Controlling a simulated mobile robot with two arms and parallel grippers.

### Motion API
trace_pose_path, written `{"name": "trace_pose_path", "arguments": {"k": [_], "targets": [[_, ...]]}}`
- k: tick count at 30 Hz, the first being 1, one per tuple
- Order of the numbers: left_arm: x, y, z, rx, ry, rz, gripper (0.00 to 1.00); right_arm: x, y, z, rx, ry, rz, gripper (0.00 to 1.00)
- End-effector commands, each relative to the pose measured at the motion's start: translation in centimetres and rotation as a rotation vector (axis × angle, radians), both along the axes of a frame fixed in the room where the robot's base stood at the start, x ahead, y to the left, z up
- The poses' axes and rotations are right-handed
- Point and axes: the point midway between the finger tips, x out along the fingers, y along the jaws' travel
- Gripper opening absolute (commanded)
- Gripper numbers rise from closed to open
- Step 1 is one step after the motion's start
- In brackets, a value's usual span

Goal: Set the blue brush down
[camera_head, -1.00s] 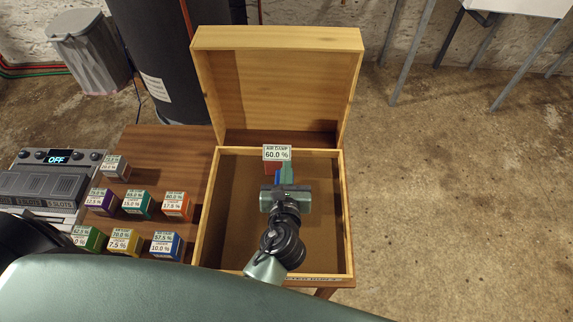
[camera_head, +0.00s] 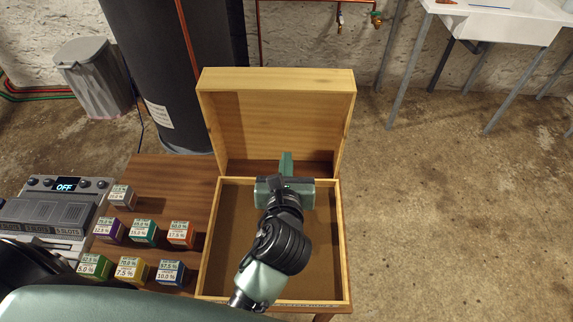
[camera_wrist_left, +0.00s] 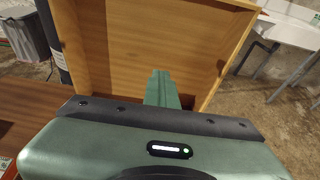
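My left gripper (camera_head: 286,163) reaches over the open wooden box (camera_head: 345,240), pointing at its back wall. Its green fingers are together at the middle of the wide palm and look shut. They also show in the left wrist view (camera_wrist_left: 162,90) against the raised wooden lid (camera_wrist_left: 115,45). I see no blue brush in either view now. Nothing shows between or beyond the fingertips, though the hand hides what is directly behind or under it. My right gripper is not in view.
Several labelled coloured cubes, including a blue one (camera_head: 171,272), stand on the brown table (camera_head: 185,185) left of the box. A grey device (camera_head: 50,213) reading OFF is at the far left. The box floor shows bare around my arm.

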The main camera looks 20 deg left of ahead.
Motion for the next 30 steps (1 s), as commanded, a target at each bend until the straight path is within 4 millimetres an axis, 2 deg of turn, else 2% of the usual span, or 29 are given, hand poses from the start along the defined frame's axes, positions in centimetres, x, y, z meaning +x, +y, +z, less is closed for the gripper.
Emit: {"name": "trace_pose_path", "arguments": {"k": [4, 5, 13, 23, 26, 30], "targets": [[0.0, 0.0, 0.0, 0.000, -0.001, 0.000, 0.00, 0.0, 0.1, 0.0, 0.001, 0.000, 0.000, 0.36], [0.0, 0.0, 0.0, 0.000, -0.001, 0.000, 0.04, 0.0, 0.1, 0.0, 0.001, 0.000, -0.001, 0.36], [0.0, 0.0, 0.0, -0.001, -0.001, 0.000, 0.79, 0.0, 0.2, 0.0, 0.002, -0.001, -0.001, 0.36], [-0.1, 0.0, 0.0, -0.001, -0.001, 0.000, 0.80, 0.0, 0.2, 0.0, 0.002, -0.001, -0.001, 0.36], [-0.8, -0.2, 0.2, -0.001, 0.000, -0.001, 0.80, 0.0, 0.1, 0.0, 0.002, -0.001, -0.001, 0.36], [-2.8, -0.8, 0.8, -0.003, 0.001, -0.001, 0.80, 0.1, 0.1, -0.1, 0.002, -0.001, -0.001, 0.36]]}}
